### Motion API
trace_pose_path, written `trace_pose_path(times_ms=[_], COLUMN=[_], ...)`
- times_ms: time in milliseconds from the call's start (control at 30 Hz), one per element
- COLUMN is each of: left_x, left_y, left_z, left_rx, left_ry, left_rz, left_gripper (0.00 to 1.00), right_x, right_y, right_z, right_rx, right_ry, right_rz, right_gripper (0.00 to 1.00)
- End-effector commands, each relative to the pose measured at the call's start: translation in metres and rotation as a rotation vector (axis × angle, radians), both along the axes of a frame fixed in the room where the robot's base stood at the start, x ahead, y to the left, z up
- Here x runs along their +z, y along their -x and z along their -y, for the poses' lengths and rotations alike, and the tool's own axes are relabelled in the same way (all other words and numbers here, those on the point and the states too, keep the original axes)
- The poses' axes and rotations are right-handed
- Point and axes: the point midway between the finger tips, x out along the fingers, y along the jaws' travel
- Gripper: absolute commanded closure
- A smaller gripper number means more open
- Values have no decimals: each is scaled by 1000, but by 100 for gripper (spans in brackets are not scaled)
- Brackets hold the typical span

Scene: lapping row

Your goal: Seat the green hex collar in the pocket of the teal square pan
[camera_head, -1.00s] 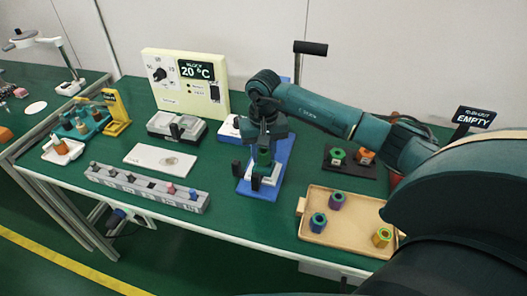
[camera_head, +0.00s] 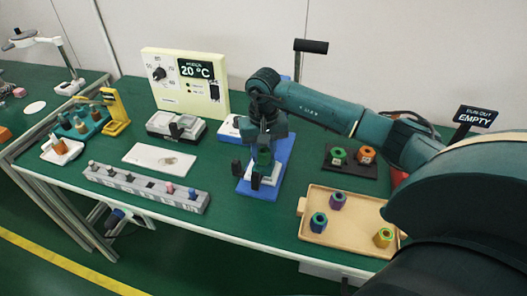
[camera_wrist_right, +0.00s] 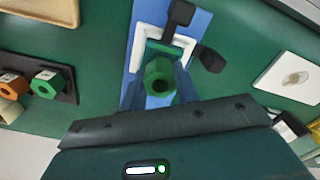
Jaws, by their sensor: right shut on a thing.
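The green hex collar (camera_wrist_right: 160,76) shows in the middle of the right wrist view, its hole facing the camera. My right gripper (camera_head: 264,158) is shut on it, over the blue fixture board (camera_head: 278,180). The teal square pan (camera_wrist_right: 163,47) shows as a teal strip inside a white square frame (camera_wrist_right: 139,40); the collar and gripper hide most of it. I cannot tell whether the collar touches the pan or is above it. My left gripper is not in view.
Two black clamp knobs (camera_wrist_right: 180,13) (camera_wrist_right: 209,58) stand close around the white frame. A black stand (camera_head: 352,172) right of the fixture holds another green collar (camera_head: 338,154) and an orange one (camera_head: 366,155). A wooden tray (camera_head: 342,240) is nearer. A white plate (camera_head: 140,154) lies left.

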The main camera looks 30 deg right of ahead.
Motion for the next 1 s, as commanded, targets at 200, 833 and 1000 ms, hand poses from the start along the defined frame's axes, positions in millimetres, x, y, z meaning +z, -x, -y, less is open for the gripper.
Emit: trace_pose_path(times_ms=[200,833,1000], left_x=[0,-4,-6], left_y=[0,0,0], left_z=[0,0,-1], left_rx=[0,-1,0], left_ry=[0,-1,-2], left_rz=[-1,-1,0], left_gripper=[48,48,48], right_x=[0,0,-2], right_y=[0,0,0], right_z=[0,0,0], right_rx=[0,0,-1], right_ry=[0,-1,-1], right_rz=[0,0,0], right_gripper=[96,96,96])
